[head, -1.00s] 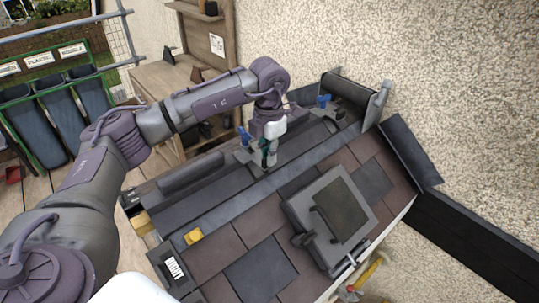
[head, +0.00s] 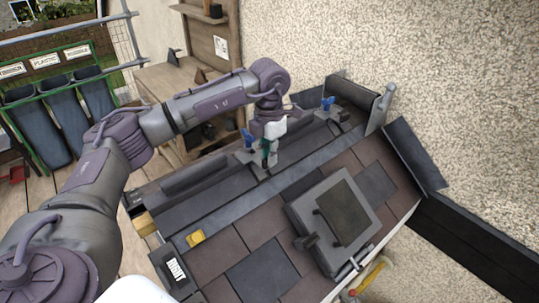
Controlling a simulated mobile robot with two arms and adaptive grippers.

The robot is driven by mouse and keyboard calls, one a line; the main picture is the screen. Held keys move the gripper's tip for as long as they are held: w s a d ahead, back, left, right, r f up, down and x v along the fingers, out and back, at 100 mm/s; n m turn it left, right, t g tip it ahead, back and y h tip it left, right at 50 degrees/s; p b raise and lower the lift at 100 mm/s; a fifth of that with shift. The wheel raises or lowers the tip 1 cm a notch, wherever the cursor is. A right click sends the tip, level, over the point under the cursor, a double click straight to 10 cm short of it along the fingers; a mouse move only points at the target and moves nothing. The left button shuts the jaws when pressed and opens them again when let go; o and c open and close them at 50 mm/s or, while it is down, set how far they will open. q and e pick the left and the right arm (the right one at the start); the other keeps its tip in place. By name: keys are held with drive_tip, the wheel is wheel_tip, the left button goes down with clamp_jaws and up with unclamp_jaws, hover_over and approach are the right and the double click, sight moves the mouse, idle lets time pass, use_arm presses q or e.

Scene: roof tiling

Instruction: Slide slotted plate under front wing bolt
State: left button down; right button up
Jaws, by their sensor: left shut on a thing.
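My left gripper (head: 266,156) points down over the upper part of the roof and is shut on a grey slotted plate (head: 259,169). Only part of the plate shows below the fingers, and its slot is too small to make out. A blue wing bolt (head: 247,138), the nearer of two, stands just left of the gripper, close to the plate. I cannot tell whether the plate is under it. The other blue wing bolt (head: 327,103) stands farther back to the right. My right gripper is not in view.
A roof window (head: 342,212) sits among the brown and grey shingles. A yellow block (head: 195,237) and a box labelled RIGHT (head: 176,270) are at the near left. A hammer (head: 370,277) is at the lower edge. A wooden bench (head: 165,80) and bins stand behind.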

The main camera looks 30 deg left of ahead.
use_arm(q)
drive_tip(key=shift+w+a+f, duration=0.1)
drive_tip(key=shift+w+a, duration=0.1)
drive_tip(key=shift+a, duration=0.3)
idle(0.8)
drive_tip(key=c, duration=1.1)
unclamp_jaws()
drive_tip(key=shift+r+p, duration=1.7)
drive_tip(key=shift+r, duration=1.3)
